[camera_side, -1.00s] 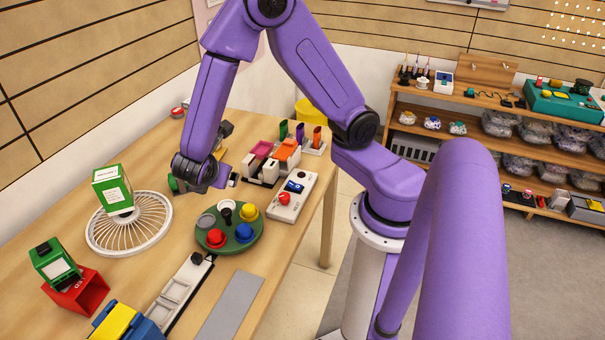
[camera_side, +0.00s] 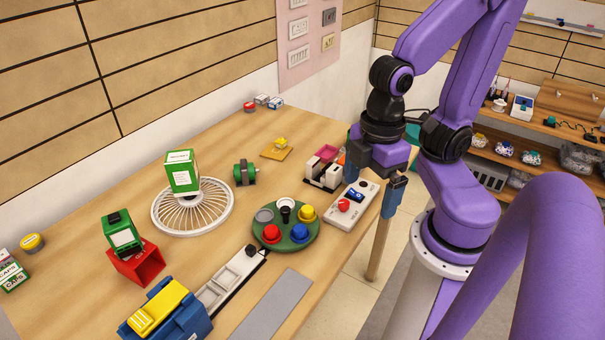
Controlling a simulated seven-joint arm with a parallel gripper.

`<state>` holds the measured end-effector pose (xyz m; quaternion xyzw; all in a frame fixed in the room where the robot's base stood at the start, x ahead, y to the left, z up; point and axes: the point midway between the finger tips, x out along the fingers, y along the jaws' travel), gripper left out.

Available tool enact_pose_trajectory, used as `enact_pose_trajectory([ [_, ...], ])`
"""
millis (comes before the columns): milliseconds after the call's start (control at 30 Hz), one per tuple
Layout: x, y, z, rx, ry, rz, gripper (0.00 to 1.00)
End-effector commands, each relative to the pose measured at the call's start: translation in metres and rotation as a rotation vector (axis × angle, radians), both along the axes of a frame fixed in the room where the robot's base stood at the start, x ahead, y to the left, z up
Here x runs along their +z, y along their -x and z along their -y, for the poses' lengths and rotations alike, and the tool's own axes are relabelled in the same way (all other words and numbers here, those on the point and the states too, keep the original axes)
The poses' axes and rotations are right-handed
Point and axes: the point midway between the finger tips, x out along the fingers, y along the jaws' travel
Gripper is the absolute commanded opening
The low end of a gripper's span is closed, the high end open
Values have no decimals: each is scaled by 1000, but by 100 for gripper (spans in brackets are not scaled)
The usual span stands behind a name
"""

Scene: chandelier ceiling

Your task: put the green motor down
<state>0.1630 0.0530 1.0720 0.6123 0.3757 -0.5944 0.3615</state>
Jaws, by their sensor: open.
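The green motor (camera_side: 245,172), a small green cylinder with dark parts, rests on the wooden table (camera_side: 110,198) just right of the white fan grille. Nothing holds it. My gripper (camera_side: 370,185) is open and empty, well to the right of the motor. Its fingers hang over or in front of the white panel with the red knob near the table's right edge.
Near the motor are a white fan grille (camera_side: 160,217) with a green box (camera_side: 182,171) on it, a yellow block on a mat (camera_side: 268,153), and a green disc with coloured knobs (camera_side: 285,236). Bare wood surrounds the motor.

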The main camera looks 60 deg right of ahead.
Motion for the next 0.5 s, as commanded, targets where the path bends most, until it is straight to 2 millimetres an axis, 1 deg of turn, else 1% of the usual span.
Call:
enact_pose_trajectory([
  [267, 0, -1, 0, -2, 2, 2, 100],
  [333, 0, -6, -2, -26, 4, 6, 100],
  [367, 0, -10, -4, -46, 5, 10, 100],
  [433, 1, -25, -9, -124, 10, 25, 100],
  [467, 1, -34, -12, -169, 12, 34, 100],
  [500, 1, -47, -16, -239, 16, 47, 100],
])
